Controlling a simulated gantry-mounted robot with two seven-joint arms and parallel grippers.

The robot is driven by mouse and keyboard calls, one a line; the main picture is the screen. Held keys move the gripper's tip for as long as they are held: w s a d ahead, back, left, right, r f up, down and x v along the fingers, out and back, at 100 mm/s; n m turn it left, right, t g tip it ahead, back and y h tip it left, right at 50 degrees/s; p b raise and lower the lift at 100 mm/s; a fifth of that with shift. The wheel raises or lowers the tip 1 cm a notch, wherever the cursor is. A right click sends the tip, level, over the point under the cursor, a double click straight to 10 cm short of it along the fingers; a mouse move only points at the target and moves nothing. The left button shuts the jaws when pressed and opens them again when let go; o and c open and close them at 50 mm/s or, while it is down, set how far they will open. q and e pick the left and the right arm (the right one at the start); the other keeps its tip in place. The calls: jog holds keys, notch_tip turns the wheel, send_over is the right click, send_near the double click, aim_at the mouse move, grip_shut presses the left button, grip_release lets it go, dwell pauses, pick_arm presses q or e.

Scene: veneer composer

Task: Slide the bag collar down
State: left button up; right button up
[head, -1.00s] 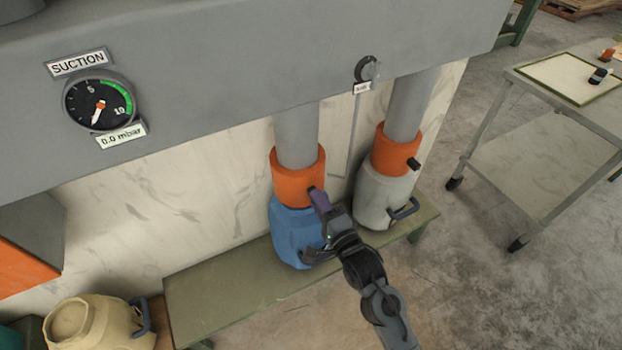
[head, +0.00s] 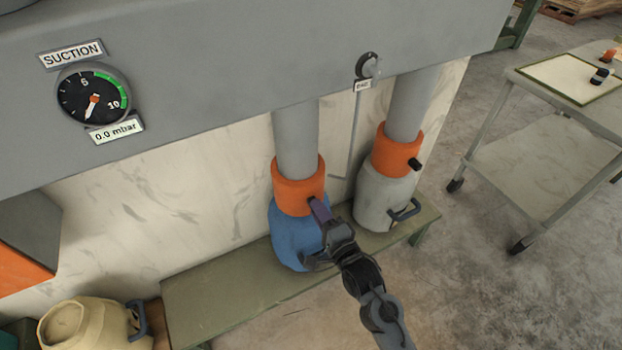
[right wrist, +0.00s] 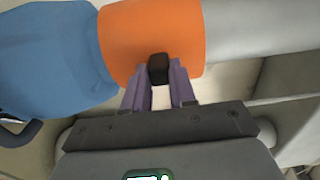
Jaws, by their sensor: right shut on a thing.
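The orange bag collar (head: 297,180) sits around the lower end of the left grey pipe (head: 297,135), and its lower edge is around the top of the blue bag (head: 293,236). My right gripper (head: 318,207) is shut on the collar's dark knob, on its right front side. The right wrist view shows the purple fingers (right wrist: 159,90) on both sides of the black knob (right wrist: 158,68), with the orange collar (right wrist: 125,42) behind it and the blue bag (right wrist: 55,60) at left. My left gripper is not in view.
A second orange collar (head: 397,150) joins another pipe to a grey bag (head: 381,197) close at right. Both bags stand on a green bench (head: 225,295). A suction gauge (head: 92,98) reads 0.0 mbar. A cart (head: 540,140) stands at right; a cream container (head: 85,325) is lower left.

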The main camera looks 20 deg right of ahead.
jog(key=shift+f+b, duration=0.35)
jog(key=shift+f, duration=0.8)
jog(key=o, duration=1)
jog(key=shift+d, duration=0.1)
jog(key=shift+s, duration=0.1)
jog(key=shift+s+d+p, duration=0.2)
jog(key=shift+s+p, duration=0.7)
jog(key=shift+s, duration=0.3)
jog(key=shift+s+d+p, duration=0.15)
jog(key=shift+s+p, duration=0.75)
jog(key=shift+s, duration=0.25)
